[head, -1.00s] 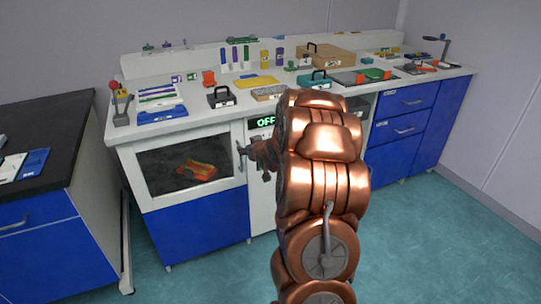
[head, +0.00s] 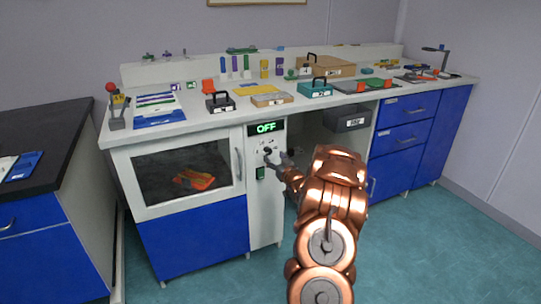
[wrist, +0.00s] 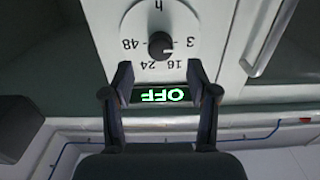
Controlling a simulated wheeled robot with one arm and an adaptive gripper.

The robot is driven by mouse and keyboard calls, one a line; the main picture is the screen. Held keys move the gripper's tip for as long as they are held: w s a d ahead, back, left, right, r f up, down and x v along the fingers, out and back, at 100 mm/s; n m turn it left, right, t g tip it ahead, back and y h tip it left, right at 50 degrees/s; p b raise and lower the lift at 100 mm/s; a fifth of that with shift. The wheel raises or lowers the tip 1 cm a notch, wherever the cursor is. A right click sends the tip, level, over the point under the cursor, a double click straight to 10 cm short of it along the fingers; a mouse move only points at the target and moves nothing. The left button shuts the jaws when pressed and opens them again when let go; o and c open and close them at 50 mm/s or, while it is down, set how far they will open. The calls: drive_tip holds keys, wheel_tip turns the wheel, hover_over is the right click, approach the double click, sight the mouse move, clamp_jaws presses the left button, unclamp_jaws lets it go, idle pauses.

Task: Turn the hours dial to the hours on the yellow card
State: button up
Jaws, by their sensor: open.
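The hours dial (wrist: 160,45) shows upside down in the wrist view: a white disc with a dark round knob, an "h" and the marks 3, 16, 24 and 48. The knob's pointer seems to lie on the side of the 3, but I cannot be sure. My gripper (wrist: 160,75) is open, its two dark fingers apart, one on each side below the knob in the picture, with nothing between them. In the head view my gripper (head: 275,158) is at the control panel and partly covers it. A yellow sheet (head: 256,88) lies on the counter; any writing is too small to read.
A green-lit OFF display (head: 266,128) sits above the dial. A green switch (head: 261,173) is below it. The oven door (head: 188,172) with its handle is left of the panel. A dark bin (head: 346,118) is under the counter at right.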

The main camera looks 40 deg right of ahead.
sight(269, 152)
drive_tip(key=shift+x, duration=2.25)
drive_tip(key=shift+c, duration=0.2)
clamp_jaws()
